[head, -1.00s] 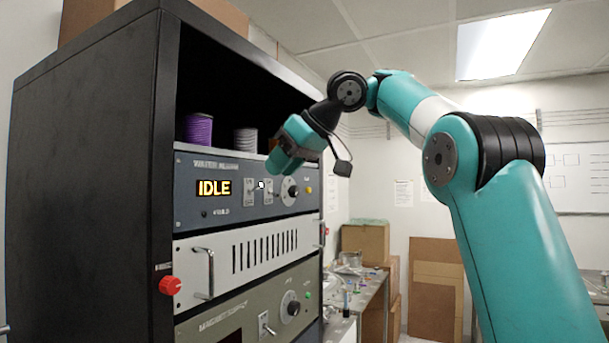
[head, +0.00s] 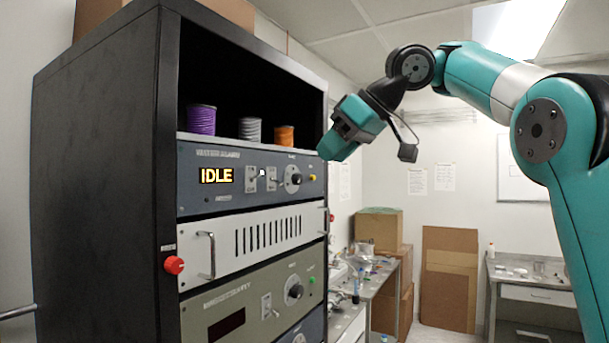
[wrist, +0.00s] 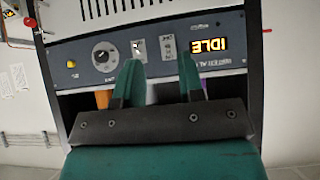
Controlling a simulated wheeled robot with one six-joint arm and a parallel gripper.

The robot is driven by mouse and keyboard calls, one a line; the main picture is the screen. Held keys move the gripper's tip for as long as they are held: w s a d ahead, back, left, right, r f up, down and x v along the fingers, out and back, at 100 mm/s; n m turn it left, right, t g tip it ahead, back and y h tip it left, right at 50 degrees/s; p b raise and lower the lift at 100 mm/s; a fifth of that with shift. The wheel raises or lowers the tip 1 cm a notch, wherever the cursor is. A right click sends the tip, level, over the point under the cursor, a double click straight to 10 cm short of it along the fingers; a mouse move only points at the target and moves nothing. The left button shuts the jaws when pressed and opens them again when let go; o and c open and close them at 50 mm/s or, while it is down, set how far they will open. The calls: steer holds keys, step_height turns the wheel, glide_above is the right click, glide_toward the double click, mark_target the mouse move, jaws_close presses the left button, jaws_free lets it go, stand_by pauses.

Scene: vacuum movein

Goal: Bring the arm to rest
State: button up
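My arm (head: 470,75) reaches from the right edge of the head view, bent and raised. My gripper (head: 334,142) hangs at its end, in front of the rack's right side and off the top instrument panel (head: 240,160). In the wrist view, which shows the panel upside down, the two teal fingers of my gripper (wrist: 160,64) stand apart with nothing between them. The panel has a lit display (head: 216,175) reading IDLE, small switches (head: 252,180) and a knob (head: 293,180).
The black rack (head: 100,170) fills the left side. Its shelf holds purple (head: 201,120), grey (head: 250,130) and orange (head: 284,135) spools. A red knob (head: 174,265) sticks out at its front edge. Cardboard boxes (head: 380,228) and benches (head: 530,292) stand behind.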

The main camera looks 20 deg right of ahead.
steer(key=shift+a, duration=0.1)
steer(key=s+a+f+g+b, duration=0.2)
steer(key=s+a+f+b, duration=0.3)
steer(key=f, duration=0.7)
steer(key=s+a+f+g+b, duration=0.2)
steer(key=s+a+f+b, duration=0.3)
steer(key=f, duration=0.8)
steer(key=s+a+f+g+b, duration=0.1)
steer(key=s+a+f+b, duration=0.4)
steer(key=f, duration=0.7)
steer(key=s+d+f+g+b, duration=0.1)
steer(key=s+f+b, duration=0.1)
steer(key=s+f, duration=0.3)
steer(key=s+d+f+g+h+b, duration=0.1)
steer(key=s+f+b, duration=0.1)
steer(key=s+f, duration=0.4)
step_height(320, 180, down, 4)
steer(key=shift+d+r, duration=0.1)
steer(key=shift+d, duration=0.15)
steer(key=shift+s, duration=0.1)
